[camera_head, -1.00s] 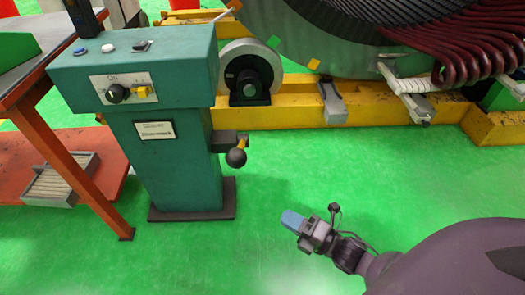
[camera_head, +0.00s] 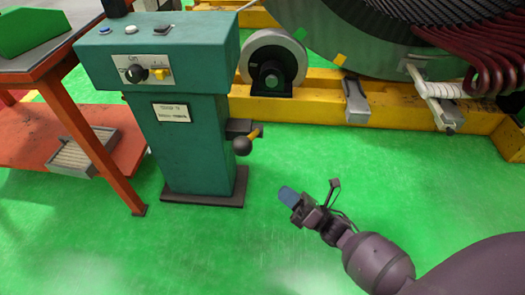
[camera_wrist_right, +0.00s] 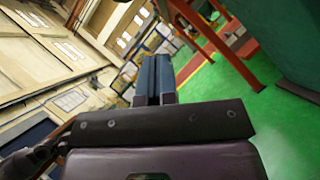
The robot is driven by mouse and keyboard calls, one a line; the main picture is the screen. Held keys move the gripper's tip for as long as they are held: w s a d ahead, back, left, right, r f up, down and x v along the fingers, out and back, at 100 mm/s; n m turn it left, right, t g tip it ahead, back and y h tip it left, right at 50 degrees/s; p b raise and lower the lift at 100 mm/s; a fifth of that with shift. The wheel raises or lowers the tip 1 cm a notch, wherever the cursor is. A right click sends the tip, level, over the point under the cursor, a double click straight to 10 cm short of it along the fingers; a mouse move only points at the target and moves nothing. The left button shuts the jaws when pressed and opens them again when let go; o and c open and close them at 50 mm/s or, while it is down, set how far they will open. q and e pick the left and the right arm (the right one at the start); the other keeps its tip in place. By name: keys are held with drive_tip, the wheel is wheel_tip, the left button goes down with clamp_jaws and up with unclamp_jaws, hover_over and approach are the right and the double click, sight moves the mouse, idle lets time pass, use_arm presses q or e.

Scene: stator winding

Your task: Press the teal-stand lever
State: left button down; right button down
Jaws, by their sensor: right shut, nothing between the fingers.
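The teal stand (camera_head: 190,140) stands on the green floor left of centre in the head view, with a sloped control top. Its lever (camera_head: 243,145), a dark ball on a short arm with a yellow part, sticks out from its right side. My right gripper (camera_head: 287,195) is below and to the right of the lever ball, apart from it, with blue fingertips pointing up and left. In the right wrist view the blue fingers (camera_wrist_right: 153,78) are together with nothing between them. A teal surface (camera_wrist_right: 285,40) shows at that view's upper right. My left gripper is not in view.
An orange-framed table (camera_head: 90,130) with a low red shelf stands left of the stand. A grey slatted box (camera_head: 85,152) sits on that shelf. A yellow machine base (camera_head: 310,110) and the large stator run behind. The green floor around my right gripper is clear.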

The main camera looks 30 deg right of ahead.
drive_tip(key=d+r+x, duration=0.2)
drive_tip(key=x, duration=1)
drive_tip(key=shift+w, duration=0.45)
drive_tip(key=shift+r, duration=0.1)
